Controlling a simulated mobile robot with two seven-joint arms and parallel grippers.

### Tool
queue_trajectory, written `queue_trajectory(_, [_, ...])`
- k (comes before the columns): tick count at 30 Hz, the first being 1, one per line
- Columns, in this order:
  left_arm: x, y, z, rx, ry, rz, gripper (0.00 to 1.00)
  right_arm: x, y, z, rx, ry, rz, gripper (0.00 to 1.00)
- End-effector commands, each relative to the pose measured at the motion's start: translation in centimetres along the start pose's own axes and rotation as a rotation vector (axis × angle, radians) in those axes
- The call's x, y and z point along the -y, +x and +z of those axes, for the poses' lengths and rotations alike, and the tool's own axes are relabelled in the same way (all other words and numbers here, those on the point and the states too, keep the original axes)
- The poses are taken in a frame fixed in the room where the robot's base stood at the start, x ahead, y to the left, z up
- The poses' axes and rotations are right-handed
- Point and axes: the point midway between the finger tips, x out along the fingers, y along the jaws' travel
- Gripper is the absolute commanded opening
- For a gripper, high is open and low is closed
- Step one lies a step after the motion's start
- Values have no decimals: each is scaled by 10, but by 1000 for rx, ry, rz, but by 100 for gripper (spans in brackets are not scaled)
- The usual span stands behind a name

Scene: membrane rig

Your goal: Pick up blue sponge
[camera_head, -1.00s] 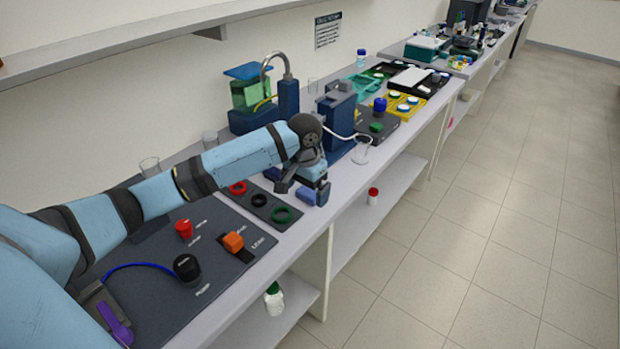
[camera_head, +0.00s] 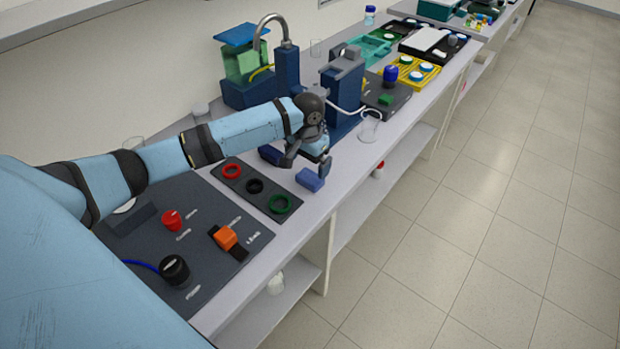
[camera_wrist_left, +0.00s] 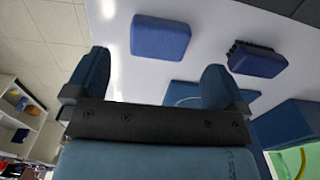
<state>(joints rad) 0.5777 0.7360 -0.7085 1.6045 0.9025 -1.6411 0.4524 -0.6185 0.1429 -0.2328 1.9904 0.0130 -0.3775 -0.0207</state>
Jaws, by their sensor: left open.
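The blue sponge (camera_head: 310,179) is a smooth block lying on the bench near its front edge, just right of the green ring. It also shows in the left wrist view (camera_wrist_left: 160,37), beyond the fingertips and between their lines. My left gripper (camera_head: 307,163) is open and empty, above the bench and just behind the sponge in the head view; its two fingers (camera_wrist_left: 157,72) show apart in the wrist view. A second blue block with dark bristles (camera_wrist_left: 257,59), like a brush, lies beside the sponge; in the head view this brush (camera_head: 270,154) is partly behind my gripper. My right gripper is not in view.
A dark strip with red, black and green rings (camera_head: 254,186) lies left of the sponge. A blue pump-like stand (camera_head: 345,95) rises behind my gripper, with a glass beaker (camera_head: 370,128) to its right. The bench's front edge is close to the sponge.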

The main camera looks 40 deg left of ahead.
Motion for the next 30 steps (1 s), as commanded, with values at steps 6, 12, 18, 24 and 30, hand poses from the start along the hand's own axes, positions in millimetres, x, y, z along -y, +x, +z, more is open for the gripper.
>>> queue_trajectory(6, [0,17,0,0,0,-1,100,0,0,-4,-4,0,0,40])
queue_trajectory(12, [0,43,-2,2,0,0,100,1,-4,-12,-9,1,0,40])
queue_trajectory(18, [0,65,-2,-1,0,-1,100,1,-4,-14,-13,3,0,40])
queue_trajectory(24, [0,67,-2,-2,1,-1,100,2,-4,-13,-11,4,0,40])
queue_trajectory(30, [0,67,-2,-2,0,-1,63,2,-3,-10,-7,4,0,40])
